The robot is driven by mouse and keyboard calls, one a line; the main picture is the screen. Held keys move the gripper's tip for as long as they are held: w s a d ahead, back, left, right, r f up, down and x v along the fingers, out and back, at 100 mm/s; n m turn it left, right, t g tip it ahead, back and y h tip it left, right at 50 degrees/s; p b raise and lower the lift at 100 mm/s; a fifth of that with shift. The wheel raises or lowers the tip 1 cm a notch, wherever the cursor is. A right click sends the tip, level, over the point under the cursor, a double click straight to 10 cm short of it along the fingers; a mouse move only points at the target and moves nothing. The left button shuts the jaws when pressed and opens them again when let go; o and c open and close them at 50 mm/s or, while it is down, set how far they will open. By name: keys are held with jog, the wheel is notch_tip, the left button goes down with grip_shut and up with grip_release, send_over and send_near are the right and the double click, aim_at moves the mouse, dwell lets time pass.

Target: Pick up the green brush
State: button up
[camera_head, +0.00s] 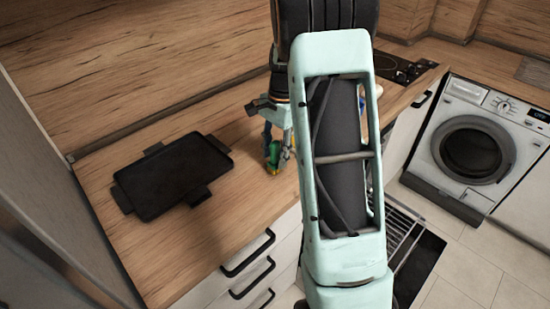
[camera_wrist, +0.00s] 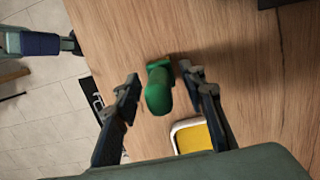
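The green brush (camera_wrist: 159,92) is on the wooden counter in the wrist view, between the two fingers of my gripper (camera_wrist: 161,75). The fingers are open, with a gap visible on each side of the brush. In the head view my gripper (camera_head: 278,143) points down over the counter, just left of my pale green arm link. A small part of the green brush (camera_head: 274,154) shows at its fingertips. The rest of the brush is hidden there by the gripper.
A yellow item with a white rim (camera_wrist: 193,136) lies close to the brush, beside the right finger. A black tray (camera_head: 174,176) lies on the counter (camera_head: 240,205) to the left. A cooktop (camera_head: 400,68) and washing machine (camera_head: 470,148) are at the right. My arm hides part of the counter.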

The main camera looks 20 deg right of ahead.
aim_at(275, 141)
grip_shut()
jog(key=shift+r, duration=0.15)
dwell(0.4)
jog(key=shift+r, duration=0.3)
notch_tip(275, 141, up, 2)
jog(key=shift+r, duration=0.1)
jog(key=s+d+r+b, duration=0.1)
jog(key=s+d+r, duration=0.8)
jog(key=d+r, duration=0.1)
jog(key=shift+d, duration=0.35)
